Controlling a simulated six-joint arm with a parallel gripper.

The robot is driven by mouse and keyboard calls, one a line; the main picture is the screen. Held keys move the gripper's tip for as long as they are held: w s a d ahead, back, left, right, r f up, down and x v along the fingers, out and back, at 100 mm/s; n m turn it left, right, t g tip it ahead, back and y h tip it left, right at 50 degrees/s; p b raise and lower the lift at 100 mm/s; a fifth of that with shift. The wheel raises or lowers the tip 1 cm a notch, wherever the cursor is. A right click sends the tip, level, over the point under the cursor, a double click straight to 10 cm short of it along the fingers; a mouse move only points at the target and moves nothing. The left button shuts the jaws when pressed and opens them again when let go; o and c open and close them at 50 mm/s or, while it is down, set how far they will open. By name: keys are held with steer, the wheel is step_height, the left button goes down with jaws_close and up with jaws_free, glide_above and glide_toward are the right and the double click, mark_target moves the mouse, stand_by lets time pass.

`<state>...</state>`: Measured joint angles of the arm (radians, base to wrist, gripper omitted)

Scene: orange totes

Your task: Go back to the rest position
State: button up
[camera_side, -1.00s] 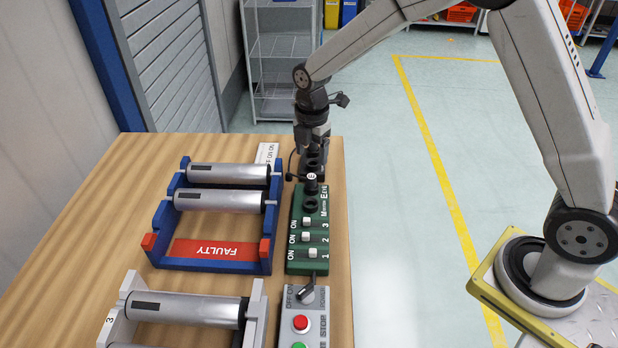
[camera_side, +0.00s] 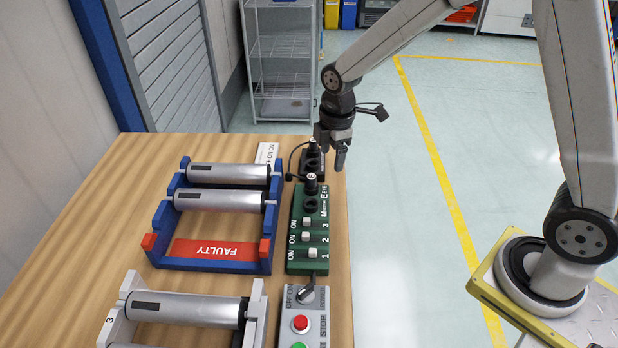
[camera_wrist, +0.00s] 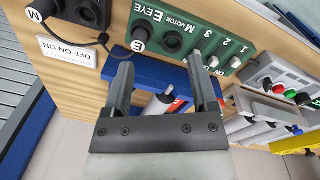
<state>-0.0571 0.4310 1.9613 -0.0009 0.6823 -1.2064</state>
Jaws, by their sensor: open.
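My gripper (camera_side: 342,158) is at the far right edge of the table, close to the black connector block (camera_side: 311,165) and just right of it in the side view. In the wrist view my gripper (camera_wrist: 165,85) shows its two fingers spread apart with nothing between them. The green switch panel (camera_side: 308,232) lies on the table nearer the camera, with a black plug marked E in one of its sockets. A black cable runs by the connector block. Whether the gripper touches anything below it is hard to tell.
A blue roller rack (camera_side: 160,228) with a red FAULTY plate stands left of the panel. A grey rack (camera_side: 118,318) and a grey box with buttons (camera_side: 318,325) are nearer. The wooden table (camera_side: 95,225) ends right of the panels; open floor (camera_side: 395,215) lies beyond.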

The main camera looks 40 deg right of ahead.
steer(key=s+d+m+t, duration=0.1)
steer(key=s+d+m, duration=0.1)
steer(key=s+m, duration=1.2)
steer(key=shift+s+d+r+t, duration=0.15)
steer(key=shift+d+r+t, duration=0.1)
steer(key=shift+t, duration=0.15)
